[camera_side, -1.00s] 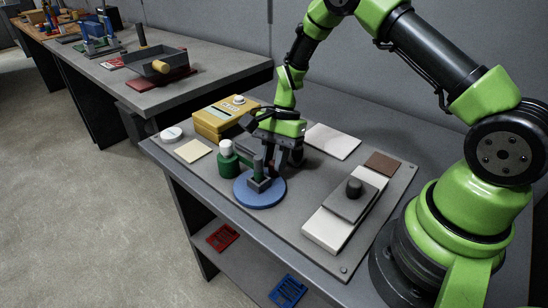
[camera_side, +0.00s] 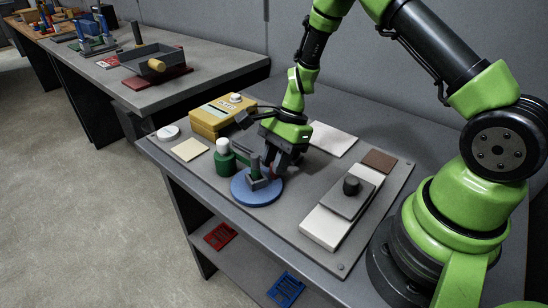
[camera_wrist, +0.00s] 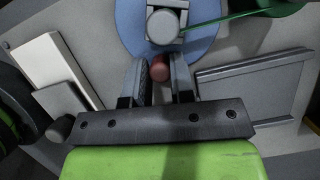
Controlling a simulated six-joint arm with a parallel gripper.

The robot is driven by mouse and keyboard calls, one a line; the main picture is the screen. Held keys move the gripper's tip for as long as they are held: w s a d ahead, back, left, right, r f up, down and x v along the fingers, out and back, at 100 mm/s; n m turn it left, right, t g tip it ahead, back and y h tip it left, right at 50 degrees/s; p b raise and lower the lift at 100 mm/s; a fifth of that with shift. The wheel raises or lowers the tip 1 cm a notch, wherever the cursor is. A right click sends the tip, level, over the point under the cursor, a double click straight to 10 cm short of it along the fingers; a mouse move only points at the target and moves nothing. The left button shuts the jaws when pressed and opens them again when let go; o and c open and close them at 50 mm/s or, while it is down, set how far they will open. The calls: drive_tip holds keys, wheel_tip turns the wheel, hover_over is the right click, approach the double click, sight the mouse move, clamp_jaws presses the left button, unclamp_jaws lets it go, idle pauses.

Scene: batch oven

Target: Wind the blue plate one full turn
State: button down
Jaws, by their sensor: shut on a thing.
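The blue plate (camera_side: 254,199) is a round disc lying on the bench board. A grey block with an upright post (camera_side: 255,166) stands on it. In the wrist view the blue plate (camera_wrist: 130,22) is at the top, cut off by the frame, with the post's round top (camera_wrist: 163,26) showing. My gripper (camera_side: 274,172) is low at the plate's back right edge. In the wrist view my gripper (camera_wrist: 160,74) has its fingers on both sides of a reddish round knob (camera_wrist: 160,68) at the plate's edge. The fingers partly hide the knob's sides.
A green bottle with a white cap (camera_side: 224,160) stands close left of the plate, with a green strand running to the post. A yellow box (camera_side: 212,116) is behind. A pale block with a dark knob (camera_side: 335,217) lies right.

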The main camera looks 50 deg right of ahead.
drive_tip(key=shift+s+a+r+m+t+h, duration=0.15)
drive_tip(key=shift+s+m+t, duration=0.1)
drive_tip(key=shift+m, duration=0.45)
drive_tip(key=shift+s+a+f+m+t+h, duration=0.1)
drive_tip(key=shift+s+a+m+t, duration=0.15)
drive_tip(key=shift+m, duration=0.45)
drive_tip(key=shift+s+a+r+m+t+h, duration=0.1)
drive_tip(key=shift+s+m+t, duration=0.15)
drive_tip(key=shift+m, duration=0.85)
drive_tip(key=c, duration=1)
unclamp_jaws()
drive_tip(key=v, duration=0.9)
drive_tip(key=shift+s+d+r, duration=0.2)
drive_tip(key=shift+s+r, duration=0.05)
drive_tip(key=shift+r, duration=0.05)
